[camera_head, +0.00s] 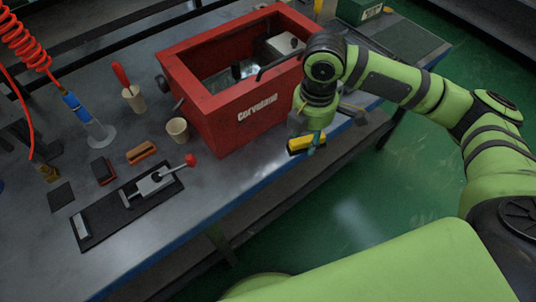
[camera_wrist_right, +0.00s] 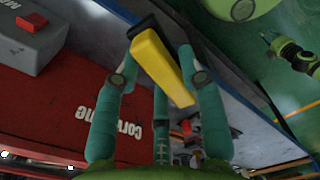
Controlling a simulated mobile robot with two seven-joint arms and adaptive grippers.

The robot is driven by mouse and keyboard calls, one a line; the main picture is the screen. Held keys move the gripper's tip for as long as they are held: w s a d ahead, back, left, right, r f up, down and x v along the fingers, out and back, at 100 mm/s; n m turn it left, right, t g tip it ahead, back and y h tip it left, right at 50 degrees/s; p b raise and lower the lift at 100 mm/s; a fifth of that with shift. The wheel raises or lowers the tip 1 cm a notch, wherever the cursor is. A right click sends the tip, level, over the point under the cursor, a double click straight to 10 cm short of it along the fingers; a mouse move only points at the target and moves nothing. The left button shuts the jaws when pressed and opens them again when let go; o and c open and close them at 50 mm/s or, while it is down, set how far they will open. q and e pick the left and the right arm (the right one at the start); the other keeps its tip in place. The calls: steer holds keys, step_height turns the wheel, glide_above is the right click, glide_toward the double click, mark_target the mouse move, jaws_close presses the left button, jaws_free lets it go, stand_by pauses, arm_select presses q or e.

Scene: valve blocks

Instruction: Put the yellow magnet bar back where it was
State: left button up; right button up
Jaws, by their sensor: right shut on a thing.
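The yellow magnet bar (camera_head: 299,143) has a black end and is held in my right gripper (camera_head: 309,146). In the head view it is near the table's front edge, just right of the red box. In the right wrist view the bar (camera_wrist_right: 163,62) lies slanted between the teal fingers of the gripper (camera_wrist_right: 162,75), which are closed on it. It looks clear of any surface, though the head view does not show its exact height. My left gripper is not in view.
A red open box (camera_head: 237,121) with parts inside stands beside the gripper. Left of it are a small cup (camera_head: 178,130), an orange block (camera_head: 141,152) and a black plate (camera_head: 88,222) carrying a red-knobbed clamp (camera_head: 158,181). The grey tabletop (camera_head: 225,185) at the front is clear.

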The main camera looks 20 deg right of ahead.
steer(key=f+n, duration=0.2)
steer(key=n, duration=0.1)
steer(key=shift+d+n, duration=0.3)
steer(key=shift+d, duration=0.1)
steer(key=shift+w+a+f, duration=0.1)
steer(key=shift+w+f, duration=0.05)
steer(key=shift+w, duration=0.05)
steer(key=p, duration=0.1)
glide_above(267, 152)
step_height(267, 152, down, 7)
steer(key=shift+r, duration=0.2)
step_height(267, 152, down, 4)
steer(key=shift+r+p, duration=0.15)
steer(key=shift+p, duration=0.35)
steer(key=shift+f, duration=0.2)
steer(key=shift+f, duration=0.2)
steer(key=o, duration=1)
